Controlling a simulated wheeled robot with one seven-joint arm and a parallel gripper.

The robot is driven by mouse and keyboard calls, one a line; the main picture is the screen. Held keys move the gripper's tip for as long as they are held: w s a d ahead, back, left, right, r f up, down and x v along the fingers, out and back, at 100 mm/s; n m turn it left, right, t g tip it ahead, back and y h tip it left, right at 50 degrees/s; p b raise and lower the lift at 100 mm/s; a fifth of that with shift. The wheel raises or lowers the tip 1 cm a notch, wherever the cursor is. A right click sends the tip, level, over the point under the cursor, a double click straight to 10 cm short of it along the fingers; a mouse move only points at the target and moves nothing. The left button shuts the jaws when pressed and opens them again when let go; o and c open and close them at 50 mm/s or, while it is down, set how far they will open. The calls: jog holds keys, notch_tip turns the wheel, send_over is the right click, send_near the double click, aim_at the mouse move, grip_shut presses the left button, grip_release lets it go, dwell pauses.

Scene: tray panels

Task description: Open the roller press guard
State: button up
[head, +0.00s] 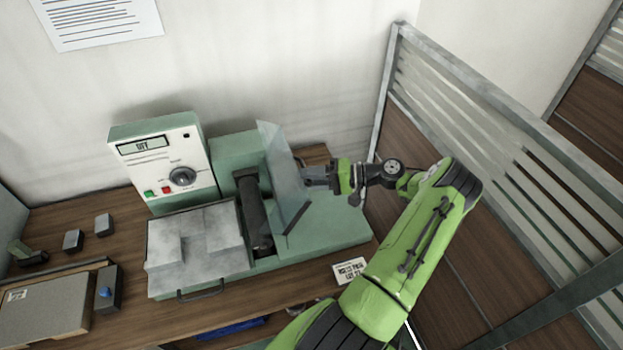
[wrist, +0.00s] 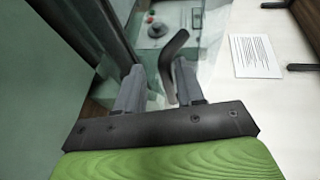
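The roller press (head: 335,225) is a green machine on the wooden bench, with a dark roller (head: 255,215) in its middle. Its clear guard (head: 283,165) stands steeply tilted up on the right side of the roller, with a dark bar along its lower edge. My gripper (head: 308,176) is at the right face of the guard. In the wrist view my gripper (wrist: 157,75) has its two grey fingers apart, with a gap between them. A dark bent handle (wrist: 171,62) shows beside the inner side of the right finger; I cannot tell whether they touch.
A control box (head: 160,160) with a dial and buttons stands behind the press. A grey metal plate (head: 197,245) lies left of the roller. A slatted partition (head: 490,150) stands close on the right, beside my arm. Small grey blocks (head: 73,240) sit on the bench at left.

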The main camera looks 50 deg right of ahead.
jog(key=shift+d, duration=0.15)
jog(key=b+v, duration=0.1)
jog(key=v, duration=1.4)
jog(key=shift+s+d, duration=0.15)
jog(key=shift+s, duration=0.2)
jog(key=shift+r, duration=0.15)
jog(key=shift+c, duration=0.2)
